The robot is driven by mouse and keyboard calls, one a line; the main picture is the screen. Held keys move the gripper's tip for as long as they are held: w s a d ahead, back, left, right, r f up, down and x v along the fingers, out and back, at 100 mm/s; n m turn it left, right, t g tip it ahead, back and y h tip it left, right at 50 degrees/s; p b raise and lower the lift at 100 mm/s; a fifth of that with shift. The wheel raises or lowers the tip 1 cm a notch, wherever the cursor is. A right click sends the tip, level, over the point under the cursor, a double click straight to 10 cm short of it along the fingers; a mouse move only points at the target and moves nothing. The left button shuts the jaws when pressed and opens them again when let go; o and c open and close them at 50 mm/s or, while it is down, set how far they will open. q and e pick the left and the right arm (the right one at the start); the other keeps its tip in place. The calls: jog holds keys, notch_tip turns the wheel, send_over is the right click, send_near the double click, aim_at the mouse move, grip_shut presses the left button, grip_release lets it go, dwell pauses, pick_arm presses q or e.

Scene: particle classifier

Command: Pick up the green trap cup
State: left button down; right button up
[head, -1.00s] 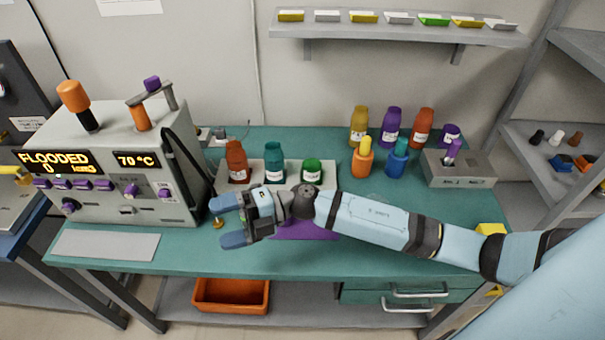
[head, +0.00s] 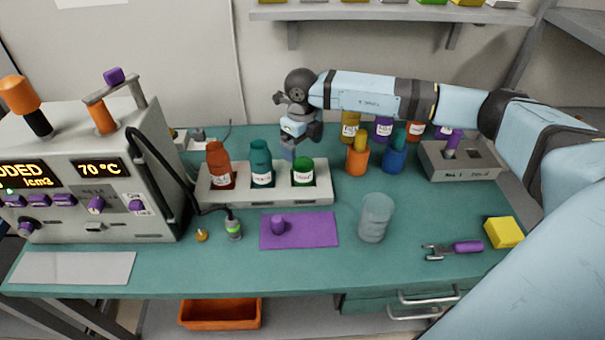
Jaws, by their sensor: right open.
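The green trap cup (head: 303,174) appears to be the short green one with a white label. It stands upright at the right end of a pale rack (head: 285,196). A taller teal bottle (head: 261,166) and an orange-brown bottle (head: 220,168) stand to its left in the same rack. My right gripper (head: 288,152) points down just behind and above the rack, between the teal bottle and the green cup. It is open and seems empty; its fingers overlap in this view. My left gripper is out of view.
The machine (head: 95,165) with a hose stands at left. A purple mat (head: 322,230), clear beaker (head: 376,218), purple-handled tool (head: 466,247) and yellow block (head: 504,232) lie in front. Several bottles and a grey holder (head: 470,167) stand at back right.

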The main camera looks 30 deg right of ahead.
aim_at(303, 164)
notch_tip(303, 164, down, 3)
jog(key=shift+f, duration=0.2)
jog(key=shift+s+f, duration=0.15)
jog(key=shift+f, duration=1.25)
jog(key=shift+s+f, duration=0.1)
jog(key=shift+f, duration=1.25)
jog(key=c, duration=1)
